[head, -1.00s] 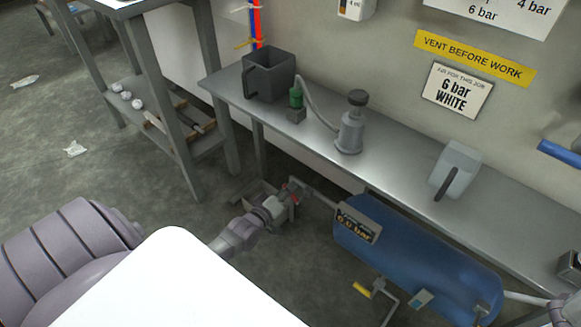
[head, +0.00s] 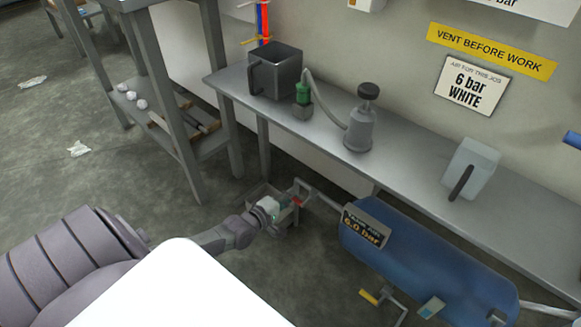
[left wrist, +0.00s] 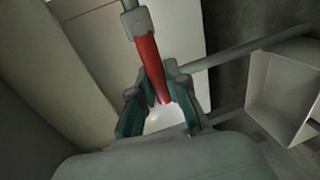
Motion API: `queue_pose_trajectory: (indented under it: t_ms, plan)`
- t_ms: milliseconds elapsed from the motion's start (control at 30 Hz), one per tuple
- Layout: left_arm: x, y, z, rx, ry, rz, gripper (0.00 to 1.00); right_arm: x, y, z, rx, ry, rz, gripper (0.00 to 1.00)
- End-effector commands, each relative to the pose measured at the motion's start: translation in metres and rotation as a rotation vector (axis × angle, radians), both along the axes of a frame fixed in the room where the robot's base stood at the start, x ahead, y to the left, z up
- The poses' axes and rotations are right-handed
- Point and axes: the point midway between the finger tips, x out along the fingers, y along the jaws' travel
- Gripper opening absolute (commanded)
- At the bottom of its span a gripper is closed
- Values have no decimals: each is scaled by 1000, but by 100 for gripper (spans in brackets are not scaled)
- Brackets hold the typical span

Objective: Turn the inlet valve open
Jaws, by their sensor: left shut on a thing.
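In the left wrist view the red lever (left wrist: 149,62) runs down from a grey fitting (left wrist: 137,20) in between the fingers. My left gripper (head: 282,204) is at the valve, low in front of the bench. It is shut on the lever, with teal finger pads (left wrist: 155,108) on either side of it. My right gripper is out of view.
The tank's display (head: 366,227) reads 6.0 bar. A yellow-handled valve (head: 369,297) sits below the tank. The steel bench (head: 415,168) overhangs behind. Free floor lies left.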

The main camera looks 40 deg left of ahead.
Motion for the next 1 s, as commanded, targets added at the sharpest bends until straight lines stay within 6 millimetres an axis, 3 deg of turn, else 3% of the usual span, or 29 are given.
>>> queue_pose_trajectory:
  t_ms: [433, 467, 600, 1000]
  plan:
    - [-1, 0, -2, -12, 5, 0, 0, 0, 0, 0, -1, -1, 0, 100]
    - [-1, 0, -2, -12, 5, 0, 16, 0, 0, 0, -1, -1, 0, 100]
    - [-1, 0, -2, -11, 4, 0, 40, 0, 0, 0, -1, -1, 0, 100]
    - [-6, 0, -1, -10, 3, 0, 41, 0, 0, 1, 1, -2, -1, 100]
